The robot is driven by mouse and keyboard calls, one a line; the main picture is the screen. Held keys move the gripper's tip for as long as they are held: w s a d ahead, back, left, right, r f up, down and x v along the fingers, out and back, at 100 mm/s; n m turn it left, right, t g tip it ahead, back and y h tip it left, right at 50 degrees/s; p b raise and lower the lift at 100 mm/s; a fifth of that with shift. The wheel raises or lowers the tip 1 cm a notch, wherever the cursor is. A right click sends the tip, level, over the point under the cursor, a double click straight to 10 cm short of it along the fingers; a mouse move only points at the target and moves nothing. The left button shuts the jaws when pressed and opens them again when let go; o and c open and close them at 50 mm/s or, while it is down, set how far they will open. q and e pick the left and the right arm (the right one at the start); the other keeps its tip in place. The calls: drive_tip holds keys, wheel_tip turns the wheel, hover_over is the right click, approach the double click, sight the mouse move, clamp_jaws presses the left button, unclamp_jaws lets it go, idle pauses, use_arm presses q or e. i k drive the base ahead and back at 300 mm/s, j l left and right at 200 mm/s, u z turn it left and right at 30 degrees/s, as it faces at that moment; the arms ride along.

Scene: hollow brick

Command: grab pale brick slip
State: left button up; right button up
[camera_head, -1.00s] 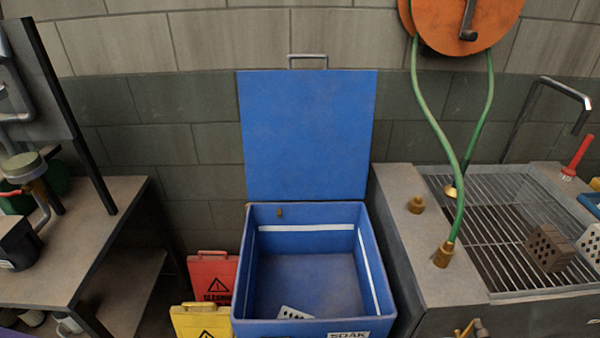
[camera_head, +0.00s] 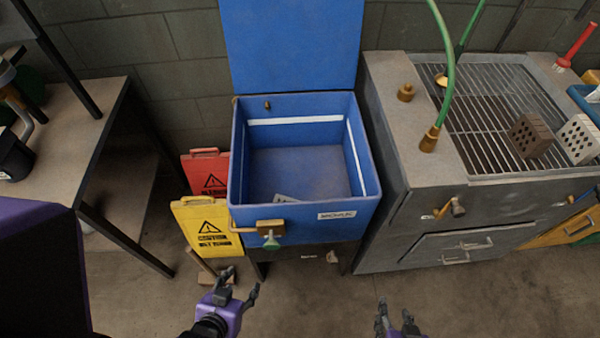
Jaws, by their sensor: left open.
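A pale piece (camera_head: 285,198) lies on the floor of the open blue bin (camera_head: 300,213), at its near side. The bin's front wall hides part of it. Another pale brick with dark holes (camera_head: 579,139) stands on the metal grate at the right. A brown brick with holes (camera_head: 530,136) stands just left of it. My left gripper (camera_head: 240,281) is open and empty, in front of and below the bin's front left corner. My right gripper (camera_head: 395,312) is at the bottom edge, right of the bin, with its fingers apart and nothing between them. Both are away from the bricks.
The bin's raised lid (camera_head: 292,45) stands behind it. A yellow sign (camera_head: 210,230) and a red sign (camera_head: 206,172) stand left of the bin. The grey sink unit (camera_head: 410,150) stands close on the right, with a green hose (camera_head: 447,75) over it. A table (camera_head: 75,145) is at left.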

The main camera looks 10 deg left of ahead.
sight(579, 137)
drive_tip(key=z, duration=1.4)
drive_tip(key=i+l+u, duration=0.2)
drive_tip(key=i+l, duration=0.2)
drive_tip(key=l, duration=0.2)
drive_tip(key=i+l+u, duration=0.1)
drive_tip(key=l, duration=0.25)
drive_tip(key=i+l+u, duration=0.1)
drive_tip(key=i+l, duration=0.2)
drive_tip(key=i+l+u, duration=0.1)
drive_tip(key=l, duration=0.3)
drive_tip(key=i+l+u, duration=0.1)
drive_tip(key=i+l, duration=0.15)
drive_tip(key=l, duration=0.15)
